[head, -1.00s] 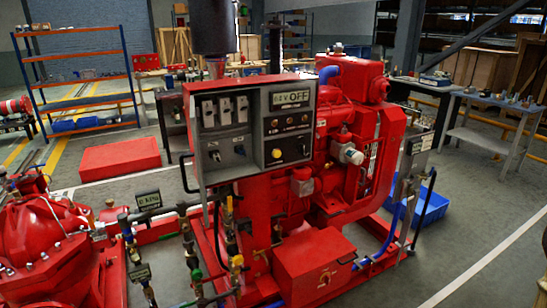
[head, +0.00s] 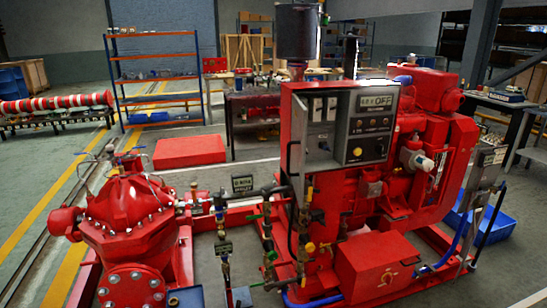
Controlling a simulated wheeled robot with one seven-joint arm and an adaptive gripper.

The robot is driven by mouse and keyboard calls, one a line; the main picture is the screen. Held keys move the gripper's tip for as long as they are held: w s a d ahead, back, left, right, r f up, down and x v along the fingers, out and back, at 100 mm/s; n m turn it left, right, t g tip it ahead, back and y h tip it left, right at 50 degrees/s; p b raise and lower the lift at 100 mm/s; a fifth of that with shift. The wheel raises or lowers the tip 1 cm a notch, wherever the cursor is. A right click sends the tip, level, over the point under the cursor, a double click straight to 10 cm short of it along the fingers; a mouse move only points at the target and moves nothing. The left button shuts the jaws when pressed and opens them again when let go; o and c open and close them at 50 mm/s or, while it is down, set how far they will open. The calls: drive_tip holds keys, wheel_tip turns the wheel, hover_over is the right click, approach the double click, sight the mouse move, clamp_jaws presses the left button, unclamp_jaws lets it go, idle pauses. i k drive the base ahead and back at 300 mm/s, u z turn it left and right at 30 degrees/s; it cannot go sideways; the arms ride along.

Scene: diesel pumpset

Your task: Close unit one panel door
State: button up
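The control panel (head: 345,170) of the red diesel pumpset stands right of centre in the head view. Its grey face has white breakers (head: 324,108), a small display (head: 378,102) reading OFF and a yellow knob (head: 357,152). The breakers are uncovered. My gripper is not in view.
A red pump (head: 128,212) stands at the front left, joined by pipes and valves (head: 265,240) below the panel. A red engine (head: 440,130) is on the right. A red block (head: 190,151) lies on the floor behind. Open floor (head: 35,180) is at the left.

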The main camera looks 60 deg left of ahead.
sight(296, 148)
drive_tip(key=k, duration=0.65)
drive_tip(key=u, duration=1.3)
drive_tip(key=i, duration=1)
drive_tip(key=z, duration=0.55)
drive_tip(key=k, duration=1)
drive_tip(key=u, duration=0.95)
